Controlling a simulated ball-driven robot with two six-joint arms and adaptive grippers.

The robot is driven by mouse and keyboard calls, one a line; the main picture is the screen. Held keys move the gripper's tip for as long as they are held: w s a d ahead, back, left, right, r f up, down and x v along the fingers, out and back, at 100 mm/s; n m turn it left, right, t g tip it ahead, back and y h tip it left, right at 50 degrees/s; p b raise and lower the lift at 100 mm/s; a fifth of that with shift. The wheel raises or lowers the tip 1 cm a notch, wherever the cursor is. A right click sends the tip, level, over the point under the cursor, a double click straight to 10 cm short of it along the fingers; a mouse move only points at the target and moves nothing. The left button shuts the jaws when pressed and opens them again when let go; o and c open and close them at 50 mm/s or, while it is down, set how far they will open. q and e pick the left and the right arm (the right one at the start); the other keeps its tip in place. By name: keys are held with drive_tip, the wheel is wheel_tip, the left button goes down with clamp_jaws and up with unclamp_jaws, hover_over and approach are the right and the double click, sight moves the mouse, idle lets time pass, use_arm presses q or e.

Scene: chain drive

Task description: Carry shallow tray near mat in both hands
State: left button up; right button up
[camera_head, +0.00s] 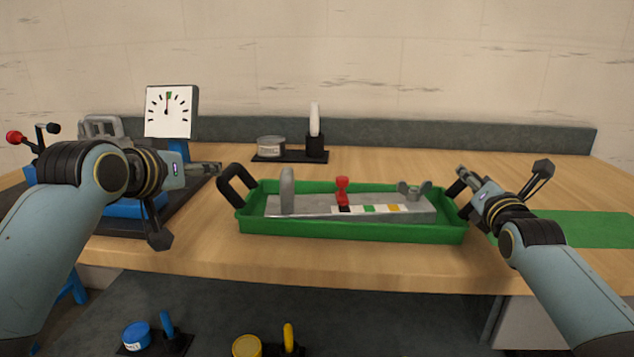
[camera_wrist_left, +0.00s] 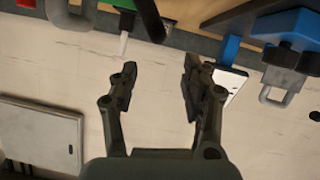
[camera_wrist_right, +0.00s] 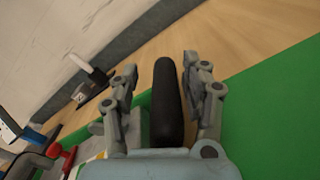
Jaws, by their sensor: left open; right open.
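The shallow green tray (camera_head: 350,233) sits on the wooden bench and holds a grey device with a red knob and coloured squares. It has a black left handle (camera_head: 237,187) and a black right handle (camera_head: 460,193). My left gripper (camera_head: 190,200) is open and empty, to the left of the left handle and apart from it. My right gripper (camera_head: 500,180) is open by the right handle. In the right wrist view the black handle (camera_wrist_right: 167,105) lies between its open fingers (camera_wrist_right: 160,85). The green mat (camera_head: 600,229) lies flat to the right, partly behind my right arm.
A gauge (camera_head: 170,112) and a blue-and-black machine stand at the left behind my left arm. A black holder (camera_head: 290,155) with a grey tin and a white upright piece is behind the tray. Blue and yellow items are below the bench front.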

drive_tip(key=s, duration=1.2)
drive_tip(key=shift+f, duration=0.1)
